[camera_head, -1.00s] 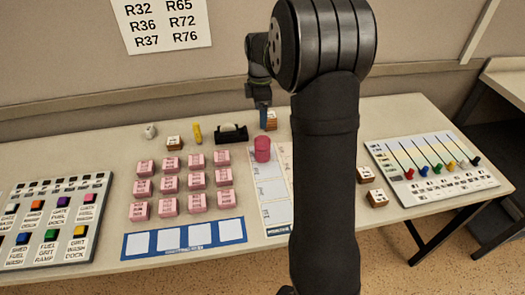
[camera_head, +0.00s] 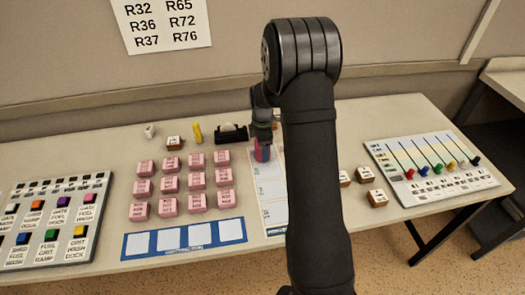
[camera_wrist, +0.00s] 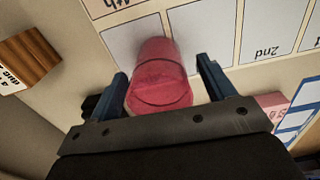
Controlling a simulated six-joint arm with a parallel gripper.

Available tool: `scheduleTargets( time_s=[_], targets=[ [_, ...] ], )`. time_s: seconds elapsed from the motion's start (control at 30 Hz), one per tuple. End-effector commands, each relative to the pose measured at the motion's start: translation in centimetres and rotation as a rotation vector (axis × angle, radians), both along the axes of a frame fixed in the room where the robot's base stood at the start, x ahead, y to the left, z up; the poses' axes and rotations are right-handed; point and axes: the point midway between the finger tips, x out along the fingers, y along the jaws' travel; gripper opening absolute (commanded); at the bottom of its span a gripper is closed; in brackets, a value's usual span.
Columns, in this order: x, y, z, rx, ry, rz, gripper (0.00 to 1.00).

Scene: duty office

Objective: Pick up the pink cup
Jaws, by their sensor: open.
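The pink cup (camera_head: 261,152) stands on a white printed sheet (camera_head: 270,192) and is partly hidden by my gripper in the head view. In the wrist view the pink cup (camera_wrist: 160,80) sits between the two blue fingers, with a gap showing toward the right finger. My gripper (camera_wrist: 168,80) is open around the cup. In the head view my gripper (camera_head: 263,150) is over and about the cup.
Several pink blocks (camera_head: 170,184) stand in rows left of the cup. A black tape dispenser (camera_head: 231,133) stands just behind it. Wooden blocks (camera_head: 364,174) and a slider panel (camera_head: 432,170) lie to the right. A button panel (camera_head: 55,215) is at the far left.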

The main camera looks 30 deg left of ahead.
Motion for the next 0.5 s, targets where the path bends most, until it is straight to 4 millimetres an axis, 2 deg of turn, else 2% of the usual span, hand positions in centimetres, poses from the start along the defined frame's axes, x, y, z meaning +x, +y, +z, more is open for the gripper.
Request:
scheduleTargets(
  time_s=[0.13,0.37,0.4,0.5],
  targets=[
    [0.0,0.0,-1.5,0.0,0.0,0.0,0.76],
    [0.0,0.1,-1.7,0.001,-0.001,0.0,0.76],
    [0.0,0.1,-1.7,0.001,-0.001,0.0,0.74],
    [0.0,0.1,-1.7,0.001,-0.001,0.0,0.54]
  ],
)
